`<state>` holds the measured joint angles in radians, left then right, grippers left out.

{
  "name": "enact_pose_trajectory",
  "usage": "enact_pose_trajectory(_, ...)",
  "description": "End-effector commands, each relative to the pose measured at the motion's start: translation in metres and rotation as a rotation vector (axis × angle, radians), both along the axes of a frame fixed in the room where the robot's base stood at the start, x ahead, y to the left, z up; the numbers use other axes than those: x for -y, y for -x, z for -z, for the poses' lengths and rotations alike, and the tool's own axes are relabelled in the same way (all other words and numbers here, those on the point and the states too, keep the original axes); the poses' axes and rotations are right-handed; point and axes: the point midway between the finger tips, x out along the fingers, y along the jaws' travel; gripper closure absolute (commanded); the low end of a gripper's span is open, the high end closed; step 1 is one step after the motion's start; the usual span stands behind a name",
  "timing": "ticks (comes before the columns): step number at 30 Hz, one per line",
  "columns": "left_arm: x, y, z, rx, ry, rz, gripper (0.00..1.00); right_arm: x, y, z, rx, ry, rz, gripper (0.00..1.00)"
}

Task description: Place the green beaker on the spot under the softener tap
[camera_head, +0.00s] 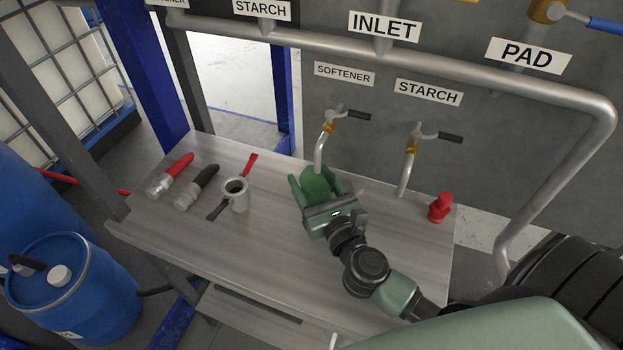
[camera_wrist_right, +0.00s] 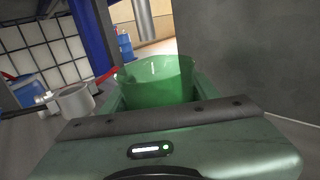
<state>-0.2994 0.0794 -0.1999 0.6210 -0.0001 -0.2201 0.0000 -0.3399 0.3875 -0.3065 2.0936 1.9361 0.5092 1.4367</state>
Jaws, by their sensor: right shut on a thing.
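The green beaker (camera_head: 317,183) is between the fingers of my right gripper (camera_head: 316,190), which is shut on it. It stands upright at the back of the grey wood-look table (camera_head: 265,250), close to the softener tap (camera_head: 321,143). The tap's spout end is just behind and above the beaker; I cannot tell whether the beaker touches the table. The right wrist view shows the translucent green beaker (camera_wrist_right: 157,82) filling the jaws. The spot under the tap is hidden by the gripper and beaker. My left gripper is not in view.
The starch tap (camera_head: 409,163) is to the right, with a red object (camera_head: 440,207) near the table's right edge. A grey cup (camera_head: 235,195) with red and black handled tools and two connectors, red (camera_head: 170,176) and black (camera_head: 197,187), lie left. The front middle is clear.

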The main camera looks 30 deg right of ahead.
Motion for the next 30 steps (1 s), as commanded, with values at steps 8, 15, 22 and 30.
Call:
enact_pose_trajectory(8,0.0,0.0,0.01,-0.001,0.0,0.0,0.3,0.0,0.0,0.009,0.001,0.0,0.0,0.87)
enact_pose_trajectory(15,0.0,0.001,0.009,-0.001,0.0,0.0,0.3,0.0,0.0,0.008,0.001,0.0,0.0,0.87)
enact_pose_trajectory(22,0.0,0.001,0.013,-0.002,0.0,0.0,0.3,0.0,0.0,0.012,0.0,0.0,0.0,0.87)
enact_pose_trajectory(30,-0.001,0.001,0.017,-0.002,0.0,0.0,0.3,0.0,0.0,0.018,0.0,0.0,0.0,0.87)
